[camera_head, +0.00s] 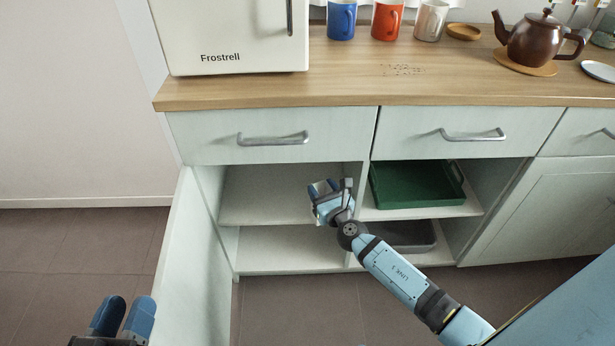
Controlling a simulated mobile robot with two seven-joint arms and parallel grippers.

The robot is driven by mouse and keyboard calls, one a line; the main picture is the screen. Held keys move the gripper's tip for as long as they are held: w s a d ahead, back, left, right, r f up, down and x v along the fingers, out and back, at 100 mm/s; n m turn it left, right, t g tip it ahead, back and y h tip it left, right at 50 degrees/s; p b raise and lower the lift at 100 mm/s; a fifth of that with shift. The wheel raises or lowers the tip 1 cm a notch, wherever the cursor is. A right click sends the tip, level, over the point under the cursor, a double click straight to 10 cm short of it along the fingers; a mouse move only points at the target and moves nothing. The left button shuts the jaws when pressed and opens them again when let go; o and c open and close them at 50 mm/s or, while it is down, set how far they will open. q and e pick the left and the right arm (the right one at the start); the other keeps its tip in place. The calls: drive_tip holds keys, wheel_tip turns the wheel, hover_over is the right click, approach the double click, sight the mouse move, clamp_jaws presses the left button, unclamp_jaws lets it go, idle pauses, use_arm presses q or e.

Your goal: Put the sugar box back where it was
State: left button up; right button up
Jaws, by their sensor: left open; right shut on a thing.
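My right gripper (328,188) is in the opening of the lower cabinet, in front of the upper left shelf and near the middle divider. It is shut on a small white and light-blue thing, which I take to be the sugar box (331,209). The fingers and wrist cover much of it, so its print and full shape are hidden. My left gripper (123,310) is at the bottom left, open and empty, outside the open cabinet door.
The upper left shelf (262,195) looks bare. A green tray (405,187) lies on the upper right shelf, a grey tray (410,238) below. The open door (183,250) stands at the left. The counter (350,85) above holds mugs, a teapot (540,40) and a Frostrell appliance (230,30).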

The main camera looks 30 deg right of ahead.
use_arm(q)
drive_tip(key=f+b, duration=0.2)
drive_tip(key=f+g, duration=0.1)
drive_tip(key=shift+w+m+b, duration=0.25)
drive_tip(key=shift+m+b, duration=0.15)
drive_tip(key=shift+s+f+b, duration=0.1)
drive_tip(key=shift+f+b, duration=0.05)
drive_tip(key=shift+b, duration=0.15)
use_arm(e)
drive_tip(key=w+f, duration=0.2)
drive_tip(key=w, duration=0.7)
drive_tip(key=shift+d, duration=0.3)
drive_tip(key=o, duration=1.2)
drive_tip(key=shift+w, duration=0.1)
drive_tip(key=shift+c, duration=0.2)
drive_tip(key=shift+o, duration=0.5)
drive_tip(key=shift+r, duration=0.1)
drive_tip(key=shift+r, duration=0.1)
